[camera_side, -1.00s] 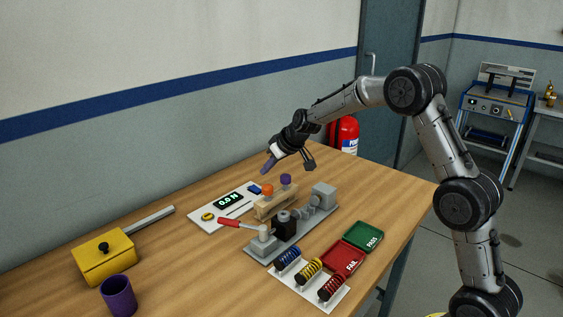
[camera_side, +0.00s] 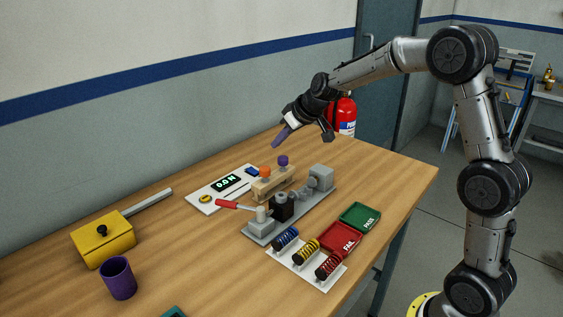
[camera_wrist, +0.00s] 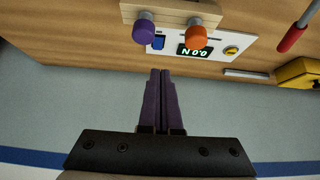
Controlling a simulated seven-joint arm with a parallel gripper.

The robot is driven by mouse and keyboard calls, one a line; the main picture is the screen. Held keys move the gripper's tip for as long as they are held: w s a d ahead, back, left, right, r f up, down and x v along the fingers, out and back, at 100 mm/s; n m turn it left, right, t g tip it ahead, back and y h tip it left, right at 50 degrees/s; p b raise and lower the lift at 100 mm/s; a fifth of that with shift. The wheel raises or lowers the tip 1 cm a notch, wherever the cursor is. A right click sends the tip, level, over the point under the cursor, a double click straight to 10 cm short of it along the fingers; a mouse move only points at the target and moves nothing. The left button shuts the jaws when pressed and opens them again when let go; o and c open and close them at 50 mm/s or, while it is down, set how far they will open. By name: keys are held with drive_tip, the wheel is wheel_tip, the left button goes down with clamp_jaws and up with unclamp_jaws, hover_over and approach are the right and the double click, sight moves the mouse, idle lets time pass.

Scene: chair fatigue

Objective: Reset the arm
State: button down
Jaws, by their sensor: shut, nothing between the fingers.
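My gripper (camera_side: 280,138) hangs in the air above the back part of the table, near the wall. In the wrist view its two purple fingers (camera_wrist: 161,75) are together with nothing between them. It is apart from the wooden block (camera_side: 272,186) with an orange knob (camera_side: 265,170) and a purple knob (camera_side: 283,160), which stands below it. In the wrist view the purple knob (camera_wrist: 145,30) and orange knob (camera_wrist: 196,36) show beyond the fingertips.
A grey fixture with a red-handled lever (camera_side: 228,205) stands mid-table. White rack (camera_side: 318,283) holds three springs; beside it lie a red FAIL tray (camera_side: 341,237) and green PASS tray (camera_side: 360,216). A white panel (camera_side: 207,203) reads 0.0 N. A yellow box (camera_side: 103,243) and purple cup (camera_side: 118,278) stand left.

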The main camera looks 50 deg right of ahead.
drive_tip(key=s+a+r+n+t, duration=0.15)
drive_tip(key=s+a+r, duration=0.35)
drive_tip(key=r, duration=0.5)
drive_tip(key=s+a+r, duration=0.3)
drive_tip(key=s+a, duration=0.2)
drive_tip(key=s, duration=0.6)
drive_tip(key=s+f+m+g, duration=0.1)
drive_tip(key=s+f, duration=0.4)
drive_tip(key=s, duration=0.5)
drive_tip(key=s+f+g, duration=0.2)
drive_tip(key=s+f, duration=0.3)
drive_tip(key=s, duration=0.6)
drive_tip(key=shift+f+m, duration=0.2)
drive_tip(key=shift+m, duration=0.15)
